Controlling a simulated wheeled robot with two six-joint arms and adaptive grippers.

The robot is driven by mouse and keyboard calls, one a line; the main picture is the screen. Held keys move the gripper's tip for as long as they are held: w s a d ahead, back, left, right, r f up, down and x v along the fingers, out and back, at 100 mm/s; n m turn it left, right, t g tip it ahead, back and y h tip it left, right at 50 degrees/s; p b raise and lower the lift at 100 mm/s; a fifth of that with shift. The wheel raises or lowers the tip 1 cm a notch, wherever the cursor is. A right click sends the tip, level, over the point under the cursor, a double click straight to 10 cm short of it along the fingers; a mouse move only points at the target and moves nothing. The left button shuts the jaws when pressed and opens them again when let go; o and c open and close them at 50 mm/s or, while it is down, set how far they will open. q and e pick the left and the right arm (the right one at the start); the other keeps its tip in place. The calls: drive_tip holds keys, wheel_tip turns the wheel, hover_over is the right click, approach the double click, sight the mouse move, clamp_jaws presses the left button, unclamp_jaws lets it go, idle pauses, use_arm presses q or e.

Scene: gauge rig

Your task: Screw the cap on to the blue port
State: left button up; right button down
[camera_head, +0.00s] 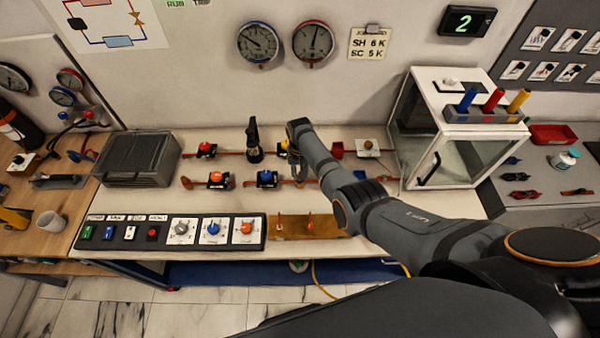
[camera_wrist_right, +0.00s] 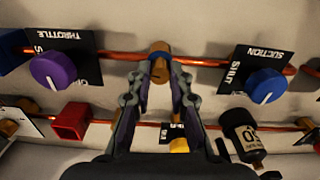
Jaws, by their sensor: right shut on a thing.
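My right gripper (camera_wrist_right: 160,76) reaches to a port on the copper pipe in the right wrist view. In the head view, my right gripper (camera_head: 295,166) points down at the near pipe, right of the blue knob (camera_head: 265,178). My left gripper is out of view.
The blue suction knob (camera_wrist_right: 265,86) and purple throttle knob (camera_wrist_right: 54,70) flank the gripper. A black canister (camera_wrist_right: 242,136) and a red block (camera_wrist_right: 72,121) stand by the far pipe. A switch panel (camera_head: 158,232) lies in front; a glass cabinet (camera_head: 445,120) stands right.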

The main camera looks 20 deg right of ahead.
drive_tip(key=m, duration=0.4)
drive_tip(key=shift+s+a, duration=0.15)
drive_tip(key=shift+f+m, duration=0.1)
drive_tip(key=shift+m, duration=0.5)
drive_tip(key=shift+m+p, duration=0.3)
drive_tip(key=shift+m, duration=1.1)
drive_tip(key=c, duration=1.5)
unclamp_jaws()
drive_tip(key=shift+c, duration=0.2)
drive_tip(key=shift+o, duration=0.7)
drive_tip(key=shift+a, duration=0.1)
drive_tip(key=o, duration=0.6)
